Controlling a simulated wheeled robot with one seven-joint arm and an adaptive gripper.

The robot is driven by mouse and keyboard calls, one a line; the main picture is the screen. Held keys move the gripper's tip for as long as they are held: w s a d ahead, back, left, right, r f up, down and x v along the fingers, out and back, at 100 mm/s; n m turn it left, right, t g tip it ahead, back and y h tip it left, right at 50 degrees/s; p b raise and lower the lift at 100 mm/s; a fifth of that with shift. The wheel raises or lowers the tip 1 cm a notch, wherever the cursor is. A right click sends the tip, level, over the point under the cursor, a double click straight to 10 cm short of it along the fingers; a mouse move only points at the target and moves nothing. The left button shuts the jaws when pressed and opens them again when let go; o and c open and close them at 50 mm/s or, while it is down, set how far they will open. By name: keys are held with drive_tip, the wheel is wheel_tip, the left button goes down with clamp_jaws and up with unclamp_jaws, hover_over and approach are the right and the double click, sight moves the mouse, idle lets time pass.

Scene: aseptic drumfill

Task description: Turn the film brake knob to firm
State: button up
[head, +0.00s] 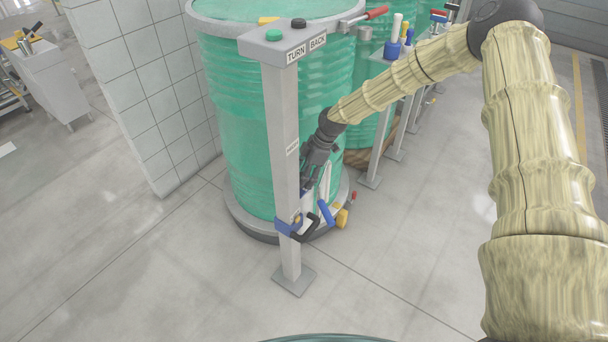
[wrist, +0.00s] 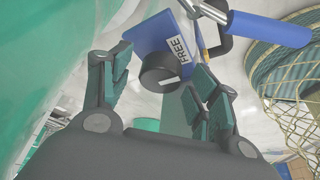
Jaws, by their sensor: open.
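The film brake knob (wrist: 165,73) is dark and round with a white pointer line, which points to the right in the wrist view. It sits on a blue plate (wrist: 158,32) with a white label reading FREE (wrist: 181,50). No firm label can be read. My gripper (wrist: 160,64) is open, with one finger to each side of the knob; I cannot tell whether either touches it. In the head view my gripper (head: 309,178) points down beside the grey post, above a blue bracket (head: 288,226) low on that post. The knob cannot be made out there.
The grey post (head: 281,130) carries TURN and BACK labels and stands close to a green wrapped drum (head: 232,110). A blue-handled lever (wrist: 268,28) and a black loop handle (head: 306,228) are near the bracket. The floor at front left is clear.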

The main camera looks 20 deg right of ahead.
drive_tip(key=c, duration=1)
drive_tip(key=shift+m, duration=0.3)
drive_tip(key=shift+r+m+t+p, duration=0.15)
drive_tip(key=shift+m+t+p, duration=0.25)
drive_tip(key=shift+m+p, duration=0.35)
drive_tip(key=m+t+h+p, duration=0.1)
drive_tip(key=m, duration=0.2)
drive_tip(key=shift+s+m, duration=0.1)
drive_tip(key=shift+m, duration=0.25)
drive_tip(key=m+t+h+p, duration=0.1)
drive_tip(key=m, duration=0.2)
drive_tip(key=m+p, duration=0.1)
drive_tip(key=m, duration=0.2)
drive_tip(key=shift+a+t+h, duration=0.15)
drive_tip(key=shift+t+h, duration=0.25)
